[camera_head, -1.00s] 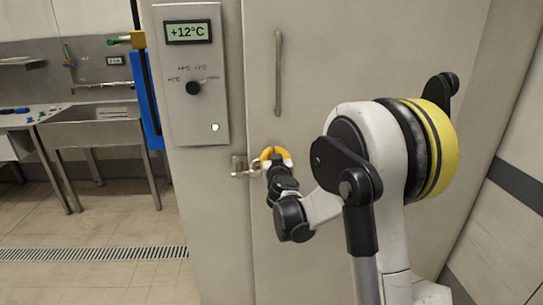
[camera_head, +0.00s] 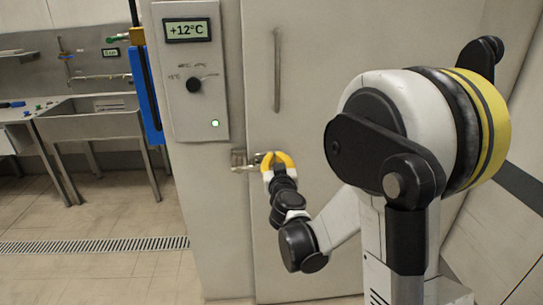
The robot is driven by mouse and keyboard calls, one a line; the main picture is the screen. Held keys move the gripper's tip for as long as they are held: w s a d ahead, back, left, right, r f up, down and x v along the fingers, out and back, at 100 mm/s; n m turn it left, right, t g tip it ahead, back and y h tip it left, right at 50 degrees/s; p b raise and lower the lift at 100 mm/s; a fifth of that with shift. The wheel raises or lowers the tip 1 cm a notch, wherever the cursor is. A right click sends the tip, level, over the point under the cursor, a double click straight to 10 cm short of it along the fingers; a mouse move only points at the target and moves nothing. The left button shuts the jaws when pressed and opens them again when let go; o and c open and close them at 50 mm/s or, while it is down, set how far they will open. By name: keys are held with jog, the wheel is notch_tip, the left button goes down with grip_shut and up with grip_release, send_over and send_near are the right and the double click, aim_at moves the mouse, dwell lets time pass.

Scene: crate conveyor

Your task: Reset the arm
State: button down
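My gripper (camera_head: 278,160) shows at the middle of the head view, at the end of my arm. Its yellow fingers point away from me, toward the pale cabinet door (camera_head: 330,60). A gap seems to show between the fingers, with no object seen in it. The metal latch (camera_head: 240,162) at the door's left edge is just left of the fingertips. I cannot tell whether the fingers touch the latch or the door. The door looks closed.
A control panel (camera_head: 190,120) reading +12°C with a black knob and a lit green lamp is left of the door. A vertical handle (camera_head: 278,70) is on the door. A steel sink (camera_head: 95,125) stands at the left. The tiled floor (camera_head: 110,215) there is clear.

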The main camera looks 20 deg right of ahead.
jog(key=s+r+m+g, duration=0.1)
jog(key=s+g, duration=0.1)
jog(key=s, duration=0.4)
jog(key=s+r+g, duration=0.2)
jog(key=s+g, duration=0.1)
jog(key=s, duration=0.4)
jog(key=s+a+f+g+y, duration=0.1)
jog(key=s+a+f, duration=0.1)
jog(key=s, duration=0.3)
jog(key=s+a+f+n+g+y, duration=0.1)
jog(key=s+a+f, duration=0.1)
jog(key=s+a, duration=0.2)
jog(key=shift+s+a+f+n+g+y, duration=0.15)
jog(key=shift+s+a+n+g+y, duration=0.2)
jog(key=shift+s, duration=0.65)
jog(key=c, duration=1.7)
grip_release()
jog(key=s+a+f+y, duration=0.1)
jog(key=s+a, duration=0.1)
jog(key=s+a+f+n+g, duration=0.1)
jog(key=s+a, duration=0.1)
jog(key=s, duration=0.1)
jog(key=s+a+f+n+g+y, duration=0.1)
jog(key=s+a, duration=0.1)
jog(key=s, duration=0.1)
jog(key=shift+y, duration=0.35)
jog(key=shift+o, duration=0.2)
jog(key=shift+w+d+r, duration=0.1)
